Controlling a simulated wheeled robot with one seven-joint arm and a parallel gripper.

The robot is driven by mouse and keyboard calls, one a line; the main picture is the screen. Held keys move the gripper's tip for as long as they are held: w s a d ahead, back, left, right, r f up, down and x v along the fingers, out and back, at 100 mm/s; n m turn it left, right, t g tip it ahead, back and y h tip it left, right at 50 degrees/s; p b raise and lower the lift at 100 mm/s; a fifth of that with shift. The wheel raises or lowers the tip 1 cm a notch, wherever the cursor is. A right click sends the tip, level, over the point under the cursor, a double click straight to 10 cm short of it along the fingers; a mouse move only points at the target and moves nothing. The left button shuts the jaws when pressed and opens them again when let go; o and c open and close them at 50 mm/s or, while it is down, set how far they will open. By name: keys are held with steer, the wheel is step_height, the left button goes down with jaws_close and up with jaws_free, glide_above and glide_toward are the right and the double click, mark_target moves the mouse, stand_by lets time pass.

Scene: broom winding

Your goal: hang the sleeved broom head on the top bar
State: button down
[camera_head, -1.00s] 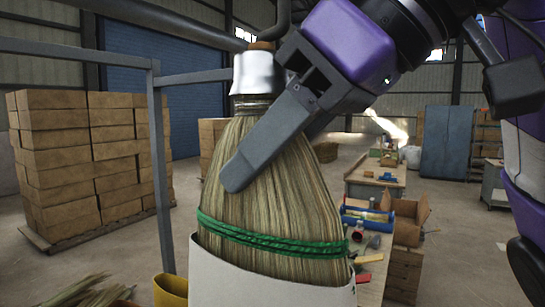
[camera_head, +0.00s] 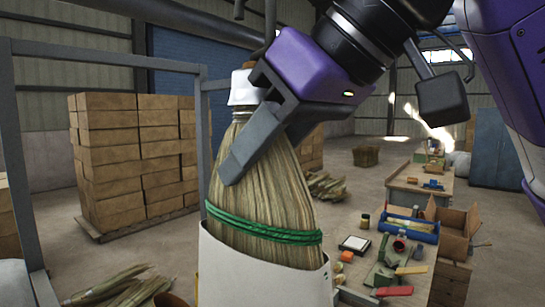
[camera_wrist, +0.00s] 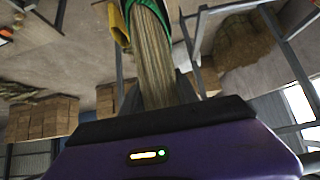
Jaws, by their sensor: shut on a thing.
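The broom head (camera_head: 262,185) hangs upright in the head view, straw bristles flaring below a white cap (camera_head: 243,88). A green cord (camera_head: 265,232) binds it, and a white sleeve (camera_head: 262,275) covers its lower end, cut off by the frame. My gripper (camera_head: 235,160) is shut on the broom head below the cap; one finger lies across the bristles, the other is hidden. In the wrist view the bristles (camera_wrist: 155,60) run up from the gripper to the green cord. A thick grey bar (camera_head: 170,18) crosses the top left of the head view, apart from the cap.
A grey metal frame (camera_head: 12,150) with a thinner crossbar (camera_head: 100,60) stands at left. Stacked cartons (camera_head: 135,160) sit behind it. Loose straw (camera_head: 125,290) lies at lower left. A workbench with a blue toolbox (camera_head: 405,225) stands at right.

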steer(key=shift+w+a+f+b, duration=0.25)
steer(key=shift+f+b, duration=0.15)
steer(key=shift+f, duration=0.2)
steer(key=shift+w+a+f+b, duration=0.1)
steer(key=shift+a+f+b, duration=0.1)
steer(key=shift+f+b, duration=0.25)
steer(key=shift+f, duration=0.1)
